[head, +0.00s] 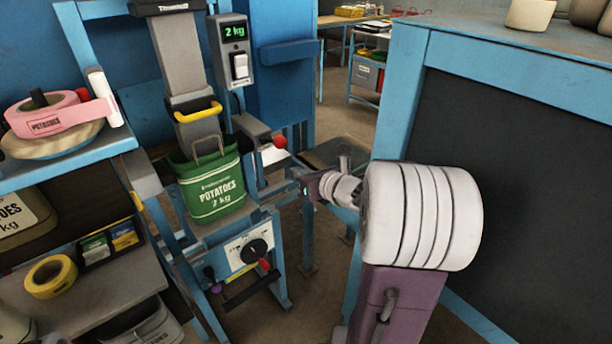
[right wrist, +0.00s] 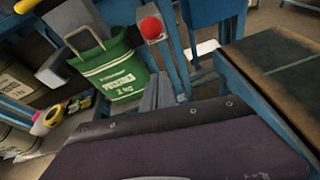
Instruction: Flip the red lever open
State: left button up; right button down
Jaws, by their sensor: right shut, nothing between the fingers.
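A lever with a red ball knob (head: 280,141) sticks out at the right of the bagging machine, beside the green potato sack (head: 213,185). The knob also shows near the top of the right wrist view (right wrist: 151,28), to the right of the sack (right wrist: 112,72). A smaller red handle (head: 264,264) sits on the white dial panel below. My right gripper (head: 305,187) is shut and empty, below and to the right of the red knob and apart from it. My left gripper is out of view.
A blue-framed bench with a dark side panel (head: 500,170) stands close on the right of my right arm. Shelves with tape rolls (head: 50,276) are at left.

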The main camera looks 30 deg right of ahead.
aim_at(273, 140)
jog(key=w+r+p, duration=0.2)
jog(key=w, duration=0.3)
jog(key=shift+w+d, duration=0.15)
jog(key=shift+w, duration=0.2)
